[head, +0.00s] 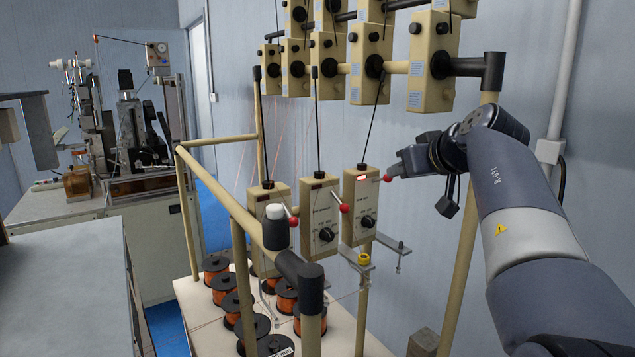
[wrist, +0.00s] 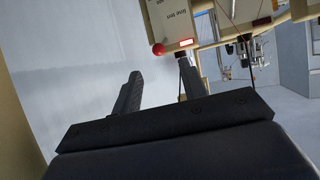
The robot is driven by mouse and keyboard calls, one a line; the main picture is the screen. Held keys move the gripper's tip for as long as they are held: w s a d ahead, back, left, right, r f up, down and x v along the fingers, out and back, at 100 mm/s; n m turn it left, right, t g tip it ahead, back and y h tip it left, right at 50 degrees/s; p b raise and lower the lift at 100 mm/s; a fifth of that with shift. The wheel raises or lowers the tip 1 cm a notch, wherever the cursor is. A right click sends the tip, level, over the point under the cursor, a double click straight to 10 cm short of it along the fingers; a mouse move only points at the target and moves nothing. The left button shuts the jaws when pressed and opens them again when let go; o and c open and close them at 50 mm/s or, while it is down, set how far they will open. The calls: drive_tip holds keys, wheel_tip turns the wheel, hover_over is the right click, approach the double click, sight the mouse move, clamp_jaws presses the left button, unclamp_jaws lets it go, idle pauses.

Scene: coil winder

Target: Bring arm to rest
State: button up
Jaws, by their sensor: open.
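My arm (head: 522,205) reaches in from the right in the head view, bent at the elbow. My gripper (head: 392,171) is at the right side of the rightmost cream control box (head: 360,208), close to the red ball knob (head: 387,178) of its lever. In the wrist view my gripper (wrist: 158,88) shows two dark fingers spread apart with nothing between them. The red knob (wrist: 158,49) is beyond the fingertips, and the box (wrist: 180,22) is above them. From these views I cannot tell whether a finger touches the knob or lever.
Cream tube posts (head: 465,220) frame the rack around my gripper. Two more control boxes (head: 322,218) with red-knobbed levers stand to the left. Copper wire spools (head: 230,308) sit on the table below. Tensioner boxes (head: 433,62) hang above. A wall pipe (head: 563,75) runs behind my arm.

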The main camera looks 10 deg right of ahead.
sight(390, 181)
drive_tip(key=x, duration=0.9)
drive_tip(key=shift+w+f+p, duration=0.15)
drive_tip(key=shift+p, duration=0.25)
drive_tip(key=a+b+v, duration=0.1)
drive_tip(key=v, duration=0.9)
drive_tip(key=x, duration=0.6)
drive_tip(key=d+p+x, duration=0.1)
drive_tip(key=x, duration=0.3)
drive_tip(key=shift+w+f, duration=0.1)
drive_tip(key=shift+f, duration=0.05)
drive_tip(key=shift+s+t, duration=0.35)
drive_tip(key=shift+t, duration=0.15)
drive_tip(key=shift+w+d+f, duration=0.1)
drive_tip(key=shift+f, duration=0.15)
drive_tip(key=shift+m+t, duration=0.3)
drive_tip(key=shift+t, duration=0.2)
